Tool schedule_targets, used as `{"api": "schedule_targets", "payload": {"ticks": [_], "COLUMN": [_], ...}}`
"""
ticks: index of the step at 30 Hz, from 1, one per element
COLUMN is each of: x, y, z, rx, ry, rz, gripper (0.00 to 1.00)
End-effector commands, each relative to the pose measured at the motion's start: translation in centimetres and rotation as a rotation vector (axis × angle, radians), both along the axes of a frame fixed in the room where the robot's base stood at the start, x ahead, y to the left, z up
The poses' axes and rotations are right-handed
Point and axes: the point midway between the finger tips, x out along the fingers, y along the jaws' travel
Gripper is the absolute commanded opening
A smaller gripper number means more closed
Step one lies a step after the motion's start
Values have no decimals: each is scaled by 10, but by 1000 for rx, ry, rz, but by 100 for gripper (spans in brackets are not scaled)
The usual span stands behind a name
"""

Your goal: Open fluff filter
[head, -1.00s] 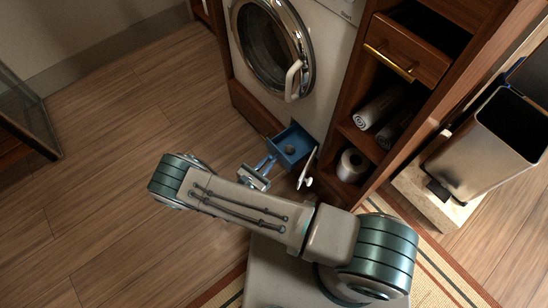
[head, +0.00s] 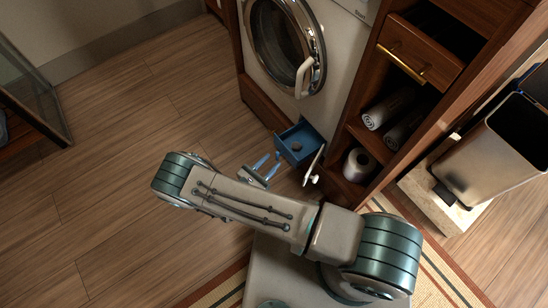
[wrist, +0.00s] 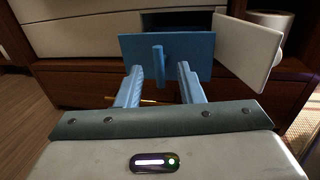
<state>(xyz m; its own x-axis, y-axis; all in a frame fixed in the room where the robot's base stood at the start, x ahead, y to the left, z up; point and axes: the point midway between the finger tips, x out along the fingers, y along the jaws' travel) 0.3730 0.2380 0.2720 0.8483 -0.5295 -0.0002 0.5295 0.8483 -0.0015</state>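The blue fluff filter (head: 301,146) is a drawer at the washing machine's lower front, and it stands pulled out of its slot. In the wrist view its flat blue front (wrist: 192,52) faces me, with a short upright blue handle (wrist: 158,64) on it. The white filter flap (head: 313,165) is swung open to the right, also in the wrist view (wrist: 246,50). My gripper (head: 270,164) is open and empty. In the wrist view its blue fingers (wrist: 158,86) are spread on either side of the handle's line, short of the handle and apart from it.
The washing machine (head: 340,60) has a closed round door (head: 285,48). To its right is a wooden cabinet with an open drawer (head: 418,50), rolled towels (head: 388,108) and a paper roll (head: 357,165). A metal bin (head: 495,150) stands far right.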

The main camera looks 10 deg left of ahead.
Motion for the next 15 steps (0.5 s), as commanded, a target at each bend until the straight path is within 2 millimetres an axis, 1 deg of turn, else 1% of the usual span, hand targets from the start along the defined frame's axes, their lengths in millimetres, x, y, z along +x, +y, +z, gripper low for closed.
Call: {"api": "schedule_targets", "payload": {"ticks": [3,9,12,15], "x": [-25,-62,-76,-85], "y": [16,40,48,53], "z": [2,1,1,0], "rx": [3,4,3,1], "ry": [1,0,1,-1], "rz": [4,3,2,0], "gripper": [34,34,34,34]}}
